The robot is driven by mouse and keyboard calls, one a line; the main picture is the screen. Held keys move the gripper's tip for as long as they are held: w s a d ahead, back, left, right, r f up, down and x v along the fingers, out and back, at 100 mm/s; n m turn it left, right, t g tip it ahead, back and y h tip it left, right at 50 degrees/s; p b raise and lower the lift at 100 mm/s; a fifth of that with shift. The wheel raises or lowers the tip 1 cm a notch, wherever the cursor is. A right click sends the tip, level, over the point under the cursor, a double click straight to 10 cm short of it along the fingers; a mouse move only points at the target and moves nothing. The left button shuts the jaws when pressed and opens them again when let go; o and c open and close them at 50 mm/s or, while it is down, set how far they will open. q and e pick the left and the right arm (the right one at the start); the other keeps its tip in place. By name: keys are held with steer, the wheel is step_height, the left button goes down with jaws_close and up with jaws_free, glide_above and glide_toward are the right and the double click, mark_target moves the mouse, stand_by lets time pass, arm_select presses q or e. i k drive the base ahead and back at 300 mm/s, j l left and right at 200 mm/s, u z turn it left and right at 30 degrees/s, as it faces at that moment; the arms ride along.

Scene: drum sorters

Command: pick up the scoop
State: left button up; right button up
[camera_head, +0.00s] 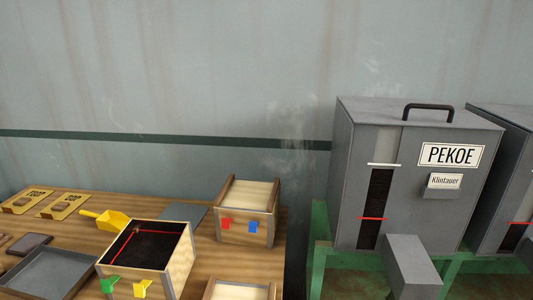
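The yellow scoop (112,221) lies on the wooden table (68,232), behind an open wooden crate (180,262) filled with dark material. Its handle points to the left and its wide pan is to the right, partly behind the crate's back edge. Neither of my grippers shows in the head view, so I cannot see them relative to the scoop.
A grey tray (90,258) lies left of the dark-filled crate. A second wooden crate (272,228) with red and blue tabs stands at the back right. Yellow cards (62,206) lie at the back left. A grey PEKOE machine (410,215) stands right of the table.

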mark_target(112, 221)
steer(key=u, duration=1.25)
